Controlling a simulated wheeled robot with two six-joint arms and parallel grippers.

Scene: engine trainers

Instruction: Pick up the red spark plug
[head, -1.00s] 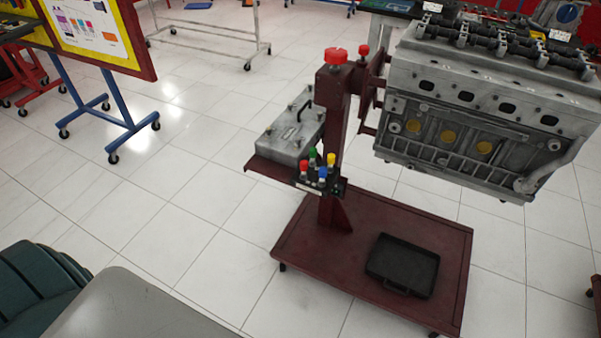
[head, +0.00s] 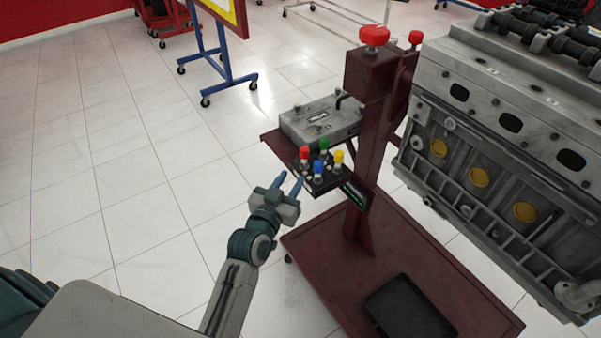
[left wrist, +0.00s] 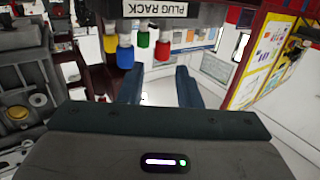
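The red spark plug (head: 304,154) stands in the black plug rack (head: 325,187), at the rack's left corner, beside a green plug (head: 324,145), a blue plug (head: 318,168) and a yellow plug (head: 339,158). My left gripper (head: 290,180) is open and empty, just left of and in front of the rack, apart from the red plug. In the left wrist view, the red plug (left wrist: 163,50) shows beyond and between the two spread fingers of my left gripper (left wrist: 158,72). My right gripper is not in view.
The rack sits on a dark red shelf of the engine stand (head: 366,190), next to a grey metal cover (head: 320,119). The engine block (head: 480,150) hangs at the right. A black tray (head: 408,310) lies on the stand's base. The floor at left is open.

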